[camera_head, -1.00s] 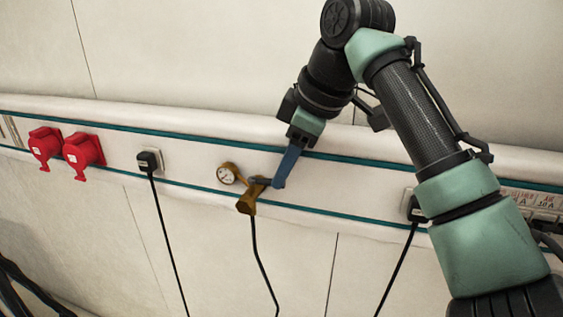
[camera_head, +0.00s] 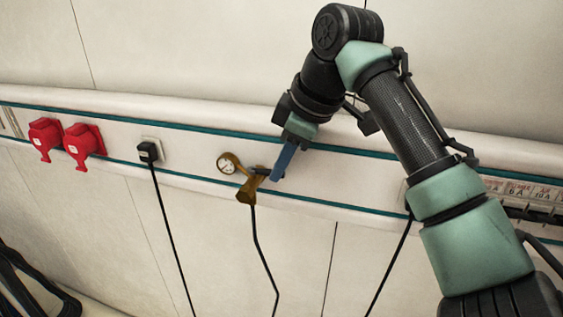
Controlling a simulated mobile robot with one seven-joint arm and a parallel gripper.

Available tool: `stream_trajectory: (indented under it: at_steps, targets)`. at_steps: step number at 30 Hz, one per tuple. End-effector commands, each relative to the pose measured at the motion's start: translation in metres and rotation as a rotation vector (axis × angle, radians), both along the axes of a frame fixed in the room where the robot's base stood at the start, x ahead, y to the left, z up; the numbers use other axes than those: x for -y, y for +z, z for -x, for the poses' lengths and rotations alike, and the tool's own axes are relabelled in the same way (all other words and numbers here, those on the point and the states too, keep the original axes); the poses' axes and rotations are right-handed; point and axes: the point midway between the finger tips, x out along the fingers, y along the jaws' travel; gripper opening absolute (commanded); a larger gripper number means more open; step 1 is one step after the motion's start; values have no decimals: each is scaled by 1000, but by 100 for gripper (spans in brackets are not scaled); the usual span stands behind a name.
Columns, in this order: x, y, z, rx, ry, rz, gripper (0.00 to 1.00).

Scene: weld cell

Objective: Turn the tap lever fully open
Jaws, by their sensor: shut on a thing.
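The brass tap (camera_head: 246,190) is fixed to the wall rail, with a round white gauge (camera_head: 226,163) at its upper left. A short dark lever (camera_head: 260,171) shows at the tap's right side. My gripper (camera_head: 274,177) comes down from the upper right, and its narrow blue end is shut on the lever, at the lever's right end. The blue end covers part of the lever, so the exact grip and the lever's full angle are hard to see.
Two red sockets (camera_head: 82,144) are at the left of the rail. A black plug (camera_head: 148,152) with a hanging cable sits between them and the tap. Another cable hangs below the tap. My arm covers part of the rail's right side, where a labelled panel (camera_head: 520,192) shows.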

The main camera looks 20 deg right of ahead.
Motion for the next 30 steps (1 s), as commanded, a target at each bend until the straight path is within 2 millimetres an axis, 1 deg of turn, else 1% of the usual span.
stream_trajectory:
  at_steps: [8,14,22,30]
  targets:
    - [-2,-1,1,1,-24,0,0]
    - [-5,-2,5,3,-117,0,0]
    - [-16,-2,12,3,-342,0,0]
    - [-28,4,18,0,-600,2,0]
